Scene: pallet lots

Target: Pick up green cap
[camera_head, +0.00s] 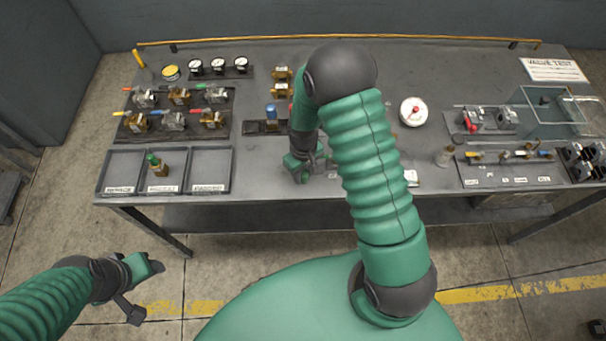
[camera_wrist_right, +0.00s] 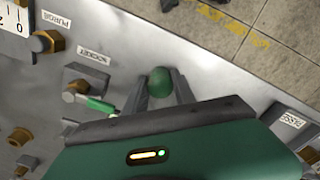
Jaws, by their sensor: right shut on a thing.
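The green cap (camera_wrist_right: 160,82) is a rounded green piece in the right wrist view. It sits between the two grey fingers of my right gripper (camera_wrist_right: 160,92), which is shut on it. In the head view my right gripper (camera_head: 318,168) is low over the front middle of the bench, and the cap cannot be made out there. Whether the cap touches the surface below is unclear. My left gripper (camera_head: 142,288) is open and empty, in front of the bench at the lower left.
A green-topped brass piece (camera_head: 158,165) stands in the middle compartment of the labelled tray (camera_head: 123,165). Valves on a rack (camera_head: 190,132) stand behind it. A block with a green lever (camera_wrist_right: 88,100) is close left of my right gripper. A white dial (camera_head: 413,111) lies right of my arm.

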